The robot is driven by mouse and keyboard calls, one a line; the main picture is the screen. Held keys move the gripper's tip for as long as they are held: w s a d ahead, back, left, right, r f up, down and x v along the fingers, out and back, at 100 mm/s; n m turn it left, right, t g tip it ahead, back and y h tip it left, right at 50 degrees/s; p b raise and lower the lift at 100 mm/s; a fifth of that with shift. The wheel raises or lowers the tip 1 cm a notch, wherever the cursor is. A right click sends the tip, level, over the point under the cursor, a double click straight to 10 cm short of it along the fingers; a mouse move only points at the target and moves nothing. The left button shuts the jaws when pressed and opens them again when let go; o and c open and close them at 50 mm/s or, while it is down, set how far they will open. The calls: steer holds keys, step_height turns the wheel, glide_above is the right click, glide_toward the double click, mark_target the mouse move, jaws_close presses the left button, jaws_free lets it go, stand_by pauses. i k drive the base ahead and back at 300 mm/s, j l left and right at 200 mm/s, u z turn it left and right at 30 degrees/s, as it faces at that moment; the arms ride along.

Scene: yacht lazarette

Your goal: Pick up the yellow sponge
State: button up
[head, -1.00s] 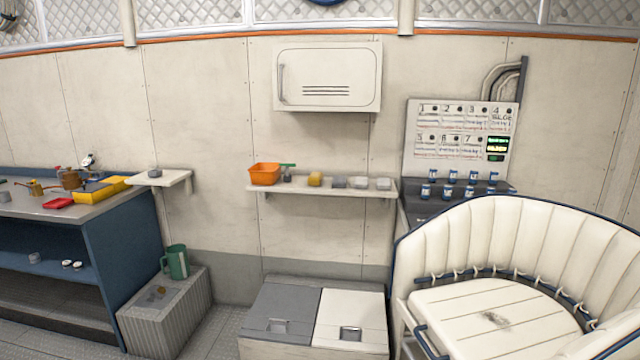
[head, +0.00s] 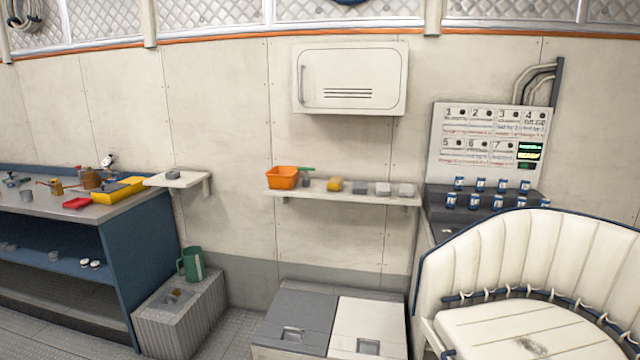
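The yellow sponge (head: 334,184) sits on the white wall shelf (head: 310,192) in the middle of the head view. To its left are a small grey item with a green part (head: 306,178) and an orange bin (head: 283,177). To its right, a grey block (head: 360,187) and two pale blocks (head: 383,189) stand in a row. Nothing hides the sponge from the front. My gripper does not show in the head view.
A grey-and-white chest (head: 300,322) stands on the floor below the shelf. A padded white seat (head: 540,270) fills the right front. A blue workbench (head: 120,250) and a ribbed box (head: 185,315) with a green mug (head: 193,264) stand left.

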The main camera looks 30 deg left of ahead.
mark_target(335, 184)
steer(key=i+j+u, duration=0.1)
steer(key=i+u, duration=0.6)
steer(key=u, duration=0.15)
steer(key=i+l+u, duration=0.1)
steer(key=i+u, duration=0.35)
steer(key=i+j+u, duration=0.1)
steer(key=i+u, duration=0.25)
steer(key=i, duration=0.45)
steer(key=i+j+z, duration=0.3)
steer(key=z, duration=0.15)
steer(key=i+j+z, duration=0.9)
steer(key=j+z, duration=0.45)
steer(key=j, duration=0.2)
steer(key=i+j, duration=0.05)
